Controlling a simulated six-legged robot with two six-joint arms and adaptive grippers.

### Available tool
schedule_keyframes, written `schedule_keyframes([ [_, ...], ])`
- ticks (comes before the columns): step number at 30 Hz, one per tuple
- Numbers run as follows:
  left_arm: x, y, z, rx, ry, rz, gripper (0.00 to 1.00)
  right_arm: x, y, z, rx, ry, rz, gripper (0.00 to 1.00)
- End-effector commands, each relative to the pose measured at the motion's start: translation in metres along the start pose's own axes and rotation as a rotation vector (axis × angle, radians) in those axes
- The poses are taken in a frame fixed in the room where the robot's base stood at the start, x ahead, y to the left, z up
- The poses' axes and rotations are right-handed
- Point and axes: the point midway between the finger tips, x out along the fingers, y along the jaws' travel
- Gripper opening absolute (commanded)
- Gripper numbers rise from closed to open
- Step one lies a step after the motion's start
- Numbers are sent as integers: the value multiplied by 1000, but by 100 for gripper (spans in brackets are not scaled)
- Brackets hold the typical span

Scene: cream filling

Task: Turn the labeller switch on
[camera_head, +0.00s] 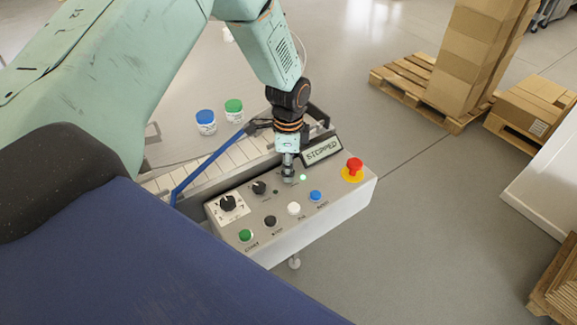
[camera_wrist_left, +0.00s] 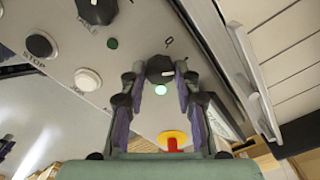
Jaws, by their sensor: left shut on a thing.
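My left gripper (camera_head: 288,172) points down at the grey control panel (camera_head: 334,197). In the left wrist view its fingers are closed around a black rotary knob (camera_wrist_left: 159,67), one finger on each side. A "0" mark shows on the panel beside this knob. A small indicator light (camera_wrist_left: 161,90) next to it glows pale green; it also shows in the head view (camera_head: 303,177). The knob's label cannot be read, and in the head view the gripper hides the knob. My right gripper is not in view.
The panel also carries another black knob (camera_head: 259,188), a larger dial (camera_head: 228,203), green (camera_head: 246,235), black, white and blue buttons, and a red emergency stop (camera_head: 354,167). A display (camera_head: 321,151) reads "STOPPED". Two lidded jars (camera_head: 206,122) stand behind the conveyor.

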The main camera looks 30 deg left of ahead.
Motion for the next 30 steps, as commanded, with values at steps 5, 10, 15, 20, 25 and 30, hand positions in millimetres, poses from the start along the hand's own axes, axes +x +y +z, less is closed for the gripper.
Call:
schedule_keyframes([
  [5,0,-1,0,2,0,-2,0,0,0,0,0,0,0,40],
  [10,0,-1,0,2,0,-1,34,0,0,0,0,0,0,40],
  [15,0,0,1,1,0,0,49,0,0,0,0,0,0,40],
  [20,0,0,1,0,-1,1,54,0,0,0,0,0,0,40],
  [25,0,0,0,0,-1,1,54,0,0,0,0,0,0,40],
  [30,-14,-1,0,0,1,-1,54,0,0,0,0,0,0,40],
])
